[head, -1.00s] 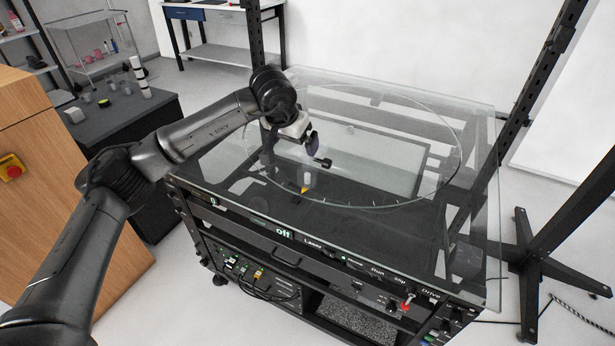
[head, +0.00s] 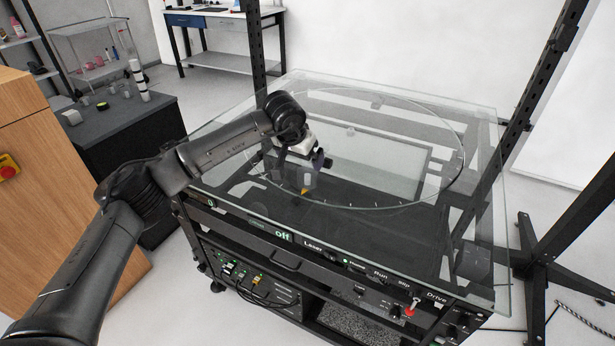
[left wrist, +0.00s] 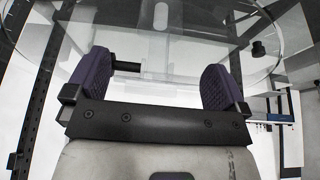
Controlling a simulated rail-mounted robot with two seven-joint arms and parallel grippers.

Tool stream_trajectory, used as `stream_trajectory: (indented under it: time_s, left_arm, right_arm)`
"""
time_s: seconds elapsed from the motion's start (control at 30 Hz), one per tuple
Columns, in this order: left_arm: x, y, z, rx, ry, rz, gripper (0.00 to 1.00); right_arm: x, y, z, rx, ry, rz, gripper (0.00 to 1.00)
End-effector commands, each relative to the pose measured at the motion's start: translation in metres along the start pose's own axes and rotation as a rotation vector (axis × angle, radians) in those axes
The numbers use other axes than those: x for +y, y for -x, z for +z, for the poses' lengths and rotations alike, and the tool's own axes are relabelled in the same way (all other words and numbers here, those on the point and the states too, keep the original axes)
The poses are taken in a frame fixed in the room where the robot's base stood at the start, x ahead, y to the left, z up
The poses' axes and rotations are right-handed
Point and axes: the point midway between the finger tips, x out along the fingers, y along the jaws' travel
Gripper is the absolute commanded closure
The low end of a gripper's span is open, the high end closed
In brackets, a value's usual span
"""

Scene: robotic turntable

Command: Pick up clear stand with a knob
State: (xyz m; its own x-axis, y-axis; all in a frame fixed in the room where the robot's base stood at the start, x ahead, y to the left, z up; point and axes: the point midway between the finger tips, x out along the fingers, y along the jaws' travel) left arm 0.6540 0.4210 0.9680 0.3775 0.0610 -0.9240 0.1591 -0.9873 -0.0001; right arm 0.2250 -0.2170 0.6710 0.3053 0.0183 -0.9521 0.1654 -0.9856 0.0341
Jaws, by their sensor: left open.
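A small clear stand (head: 307,181) is near the front-left rim of the round glass turntable (head: 440,190). My left gripper (head: 306,172) is over it and partly covers it in the head view. A small black knob-like part (head: 328,162) shows just right of the gripper. In the left wrist view, the fingers of my left gripper (left wrist: 157,80) are wide apart. A see-through upright shape (left wrist: 160,45), which looks like the stand, shows between and beyond them. A dark rod (left wrist: 127,66) shows by the left finger; contact cannot be told. My right gripper is out of view.
The turntable lies in a glass-topped black cart with a control panel (head: 340,258) along its front. Black upright posts (head: 525,110) stand at its sides. A dark side table (head: 125,112) with small items is at the left. Most of the glass disc is clear.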

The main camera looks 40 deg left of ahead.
Motion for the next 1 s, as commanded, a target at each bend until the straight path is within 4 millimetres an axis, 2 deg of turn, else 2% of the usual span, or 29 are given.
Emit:
stream_trajectory:
  time_s: [0.17, 0.83, 1.0]
  left_arm:
    - [0.0000, 0.0003, -0.0001, 0.000, 0.000, 0.000, 0.01]
    - [-0.0001, 0.0005, -0.0001, 0.000, 0.000, 0.000, 0.65]
    - [-0.0001, 0.0013, -0.0006, 0.002, 0.001, 0.001, 0.66]
  right_arm:
    - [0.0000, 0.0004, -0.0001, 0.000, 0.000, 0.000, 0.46]
    - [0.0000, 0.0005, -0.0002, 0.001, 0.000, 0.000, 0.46]
    - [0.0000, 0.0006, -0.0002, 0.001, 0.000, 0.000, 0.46]
